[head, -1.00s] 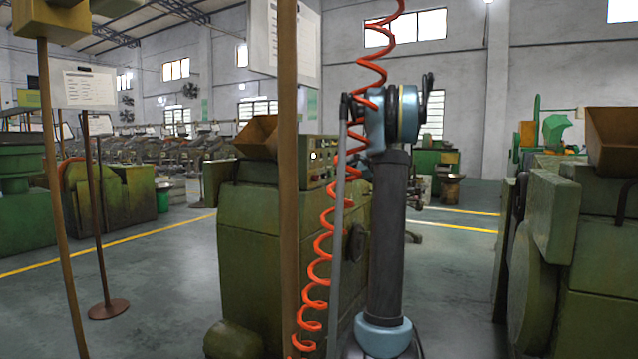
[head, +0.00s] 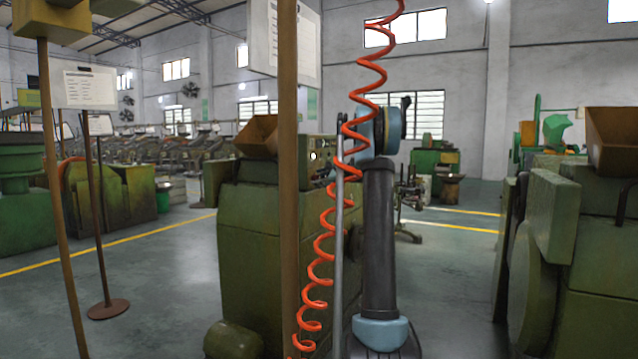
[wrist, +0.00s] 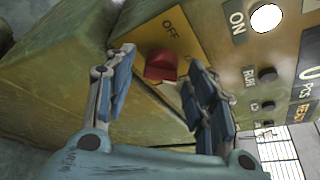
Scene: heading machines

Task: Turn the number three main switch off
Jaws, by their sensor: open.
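A red switch knob (wrist: 161,65) sits on a yellow plate marked OFF (wrist: 174,30) in the wrist view. The plate is on the green machine's control panel, and an ON label (wrist: 237,21) stands farther right. My gripper (wrist: 162,76) is open, one blue-padded finger to each side of the knob in the picture. I cannot tell whether either finger touches it. In the head view the panel (head: 314,148) shows partly on the green machine (head: 250,235); my arm and hose hide the knob and gripper. No machine number is readable.
Beside the knob are a lit white lamp (wrist: 266,18) and small black buttons (wrist: 267,75). In the head view a brown post (head: 289,200) stands before the machine. Another green machine (head: 600,250) stands at right. Floor between the machines is open.

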